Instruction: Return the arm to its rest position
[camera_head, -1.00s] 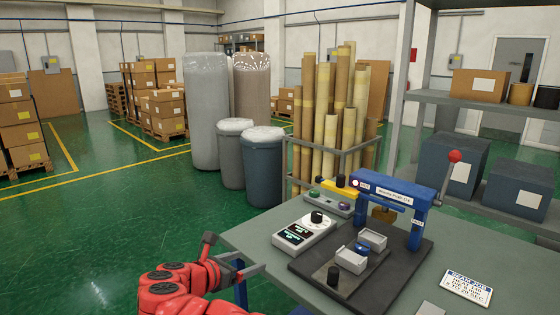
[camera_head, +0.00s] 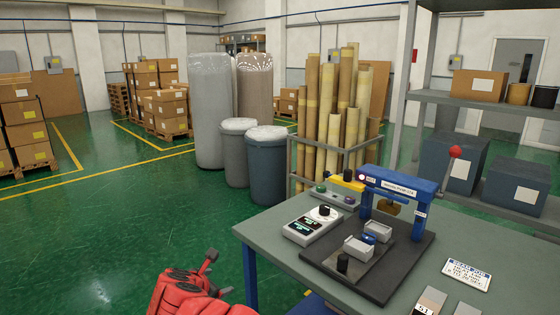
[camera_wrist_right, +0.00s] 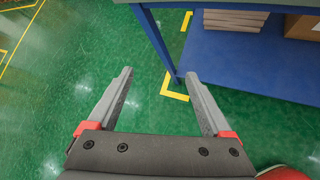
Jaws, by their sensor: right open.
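My right arm (camera_head: 195,293) shows in red at the bottom of the head view, left of the workbench (camera_head: 268,232) and apart from it. My left gripper is not in view.
The bench carries a blue press (camera_head: 400,185), a control box (camera_head: 312,222) and a label card (camera_head: 466,275). The bench's blue lower shelf (camera_wrist_right: 235,60) lies close to the right finger in the wrist view. Open floor (camera_head: 90,240) lies left.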

